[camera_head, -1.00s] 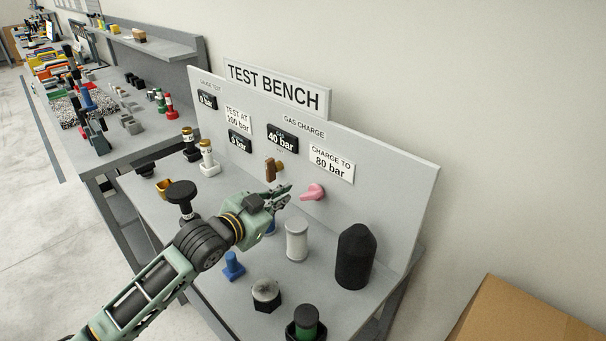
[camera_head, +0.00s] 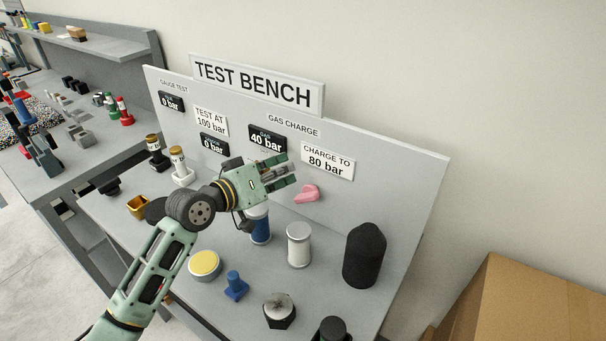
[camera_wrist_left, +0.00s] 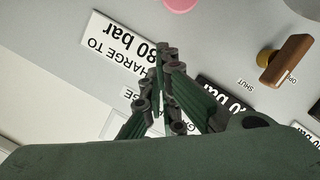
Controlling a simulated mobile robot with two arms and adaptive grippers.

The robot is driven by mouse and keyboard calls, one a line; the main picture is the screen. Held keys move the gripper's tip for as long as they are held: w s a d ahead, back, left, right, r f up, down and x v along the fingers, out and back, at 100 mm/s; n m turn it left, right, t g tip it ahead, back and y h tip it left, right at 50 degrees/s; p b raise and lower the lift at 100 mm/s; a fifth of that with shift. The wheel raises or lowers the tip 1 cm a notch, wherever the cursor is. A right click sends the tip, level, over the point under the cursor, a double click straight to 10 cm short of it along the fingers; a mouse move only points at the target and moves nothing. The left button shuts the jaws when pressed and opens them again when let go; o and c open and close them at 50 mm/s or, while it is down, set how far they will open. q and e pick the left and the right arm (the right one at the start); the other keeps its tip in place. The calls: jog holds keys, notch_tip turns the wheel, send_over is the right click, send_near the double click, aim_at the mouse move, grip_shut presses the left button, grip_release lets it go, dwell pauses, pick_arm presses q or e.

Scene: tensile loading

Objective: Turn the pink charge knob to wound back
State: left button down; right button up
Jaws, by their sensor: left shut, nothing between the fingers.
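The pink charge knob (camera_head: 307,193) is on the upright grey panel, below the "CHARGE TO 80 bar" sign (camera_head: 328,161). In the left wrist view only part of the pink knob (camera_wrist_left: 180,4) shows at the top edge. The gas gauge (camera_head: 267,139) reads 40 bar. My left gripper (camera_head: 292,172) is just up and left of the knob, apart from it in the picture. In the wrist view its fingers (camera_wrist_left: 168,55) are together with nothing between them. My right gripper is out of view.
A brown handle (camera_wrist_left: 287,62) with "OPEN" and "SHUT" labels is on the panel. A blue cylinder (camera_head: 260,227), a white cylinder (camera_head: 299,245) and a black domed cylinder (camera_head: 364,256) stand on the bench below. A cardboard box (camera_head: 530,300) is at the right.

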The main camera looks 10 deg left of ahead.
aim_at(308, 196)
pick_arm(q)
jog(key=x, duration=0.3)
jog(key=shift+w+p, duration=0.4)
jog(key=shift+w, duration=0.05)
jog(key=shift+s+d+f+p, duration=0.15)
jog(key=shift+d+f+p, duration=0.1)
jog(key=shift+d+f, duration=0.25)
jog(key=shift+s+d+f+p, duration=0.15)
jog(key=shift+d+f+p, duration=0.15)
jog(key=shift+f, duration=0.35)
jog(key=shift+s+d+f, duration=0.15)
jog(key=shift+d+f, duration=0.05)
jog(key=shift+d, duration=0.05)
jog(key=shift+s+d+f, duration=0.1)
jog(key=shift+f, duration=0.3)
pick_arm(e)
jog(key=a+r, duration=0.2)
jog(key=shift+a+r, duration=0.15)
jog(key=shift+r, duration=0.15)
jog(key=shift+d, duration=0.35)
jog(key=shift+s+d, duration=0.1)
